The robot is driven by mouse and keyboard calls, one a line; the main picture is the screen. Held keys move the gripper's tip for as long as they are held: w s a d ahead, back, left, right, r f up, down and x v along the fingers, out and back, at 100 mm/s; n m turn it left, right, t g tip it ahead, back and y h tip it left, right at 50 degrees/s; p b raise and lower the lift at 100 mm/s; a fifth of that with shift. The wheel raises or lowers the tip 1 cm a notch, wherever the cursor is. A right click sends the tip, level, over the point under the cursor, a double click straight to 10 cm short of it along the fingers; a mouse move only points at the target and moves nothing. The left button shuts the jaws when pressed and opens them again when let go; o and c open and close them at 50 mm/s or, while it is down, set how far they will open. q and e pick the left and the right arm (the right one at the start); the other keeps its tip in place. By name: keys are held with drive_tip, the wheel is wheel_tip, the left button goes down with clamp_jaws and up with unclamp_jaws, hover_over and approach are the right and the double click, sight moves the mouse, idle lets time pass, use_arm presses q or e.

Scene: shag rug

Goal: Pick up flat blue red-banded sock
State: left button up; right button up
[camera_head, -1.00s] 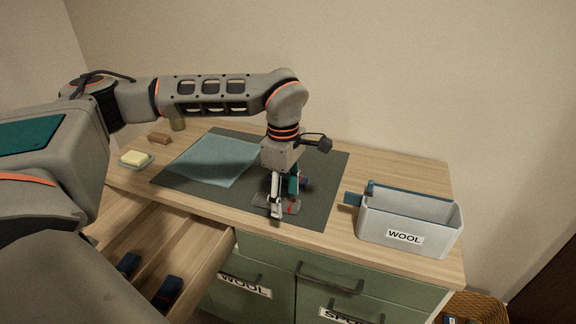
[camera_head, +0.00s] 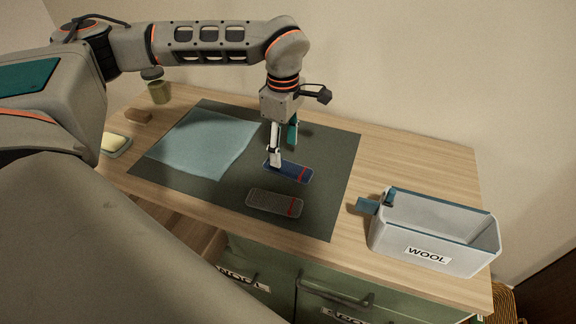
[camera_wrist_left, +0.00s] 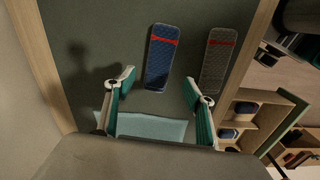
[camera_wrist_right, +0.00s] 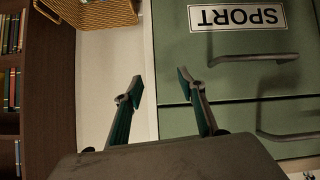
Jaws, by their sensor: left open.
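The flat blue sock with a red band (camera_head: 290,171) lies on the dark mat (camera_head: 325,205). It also shows in the left wrist view (camera_wrist_left: 160,60), lying between and beyond the fingertips. My left gripper (camera_head: 283,147) is open and empty above the mat, at the sock's left end in the head view. A grey sock with a red band (camera_head: 275,203) lies nearer the front, apart from the blue one; the left wrist view shows it too (camera_wrist_left: 217,60). My right gripper (camera_wrist_right: 157,83) is open and empty in front of the green drawer fronts.
A light blue cloth (camera_head: 203,143) covers the mat's left part. A grey bin labelled WOOL (camera_head: 430,250) stands at the right. A soap dish (camera_head: 118,148), a brown block (camera_head: 138,116) and a jar (camera_head: 159,93) are at the left.

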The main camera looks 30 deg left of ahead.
sight(284, 165)
use_arm(q)
wheel_tip(284, 165, down, 6)
drive_tip(key=shift+w+a+r, duration=0.1)
drive_tip(key=shift+w, duration=0.05)
drive_tip(key=c, duration=1)
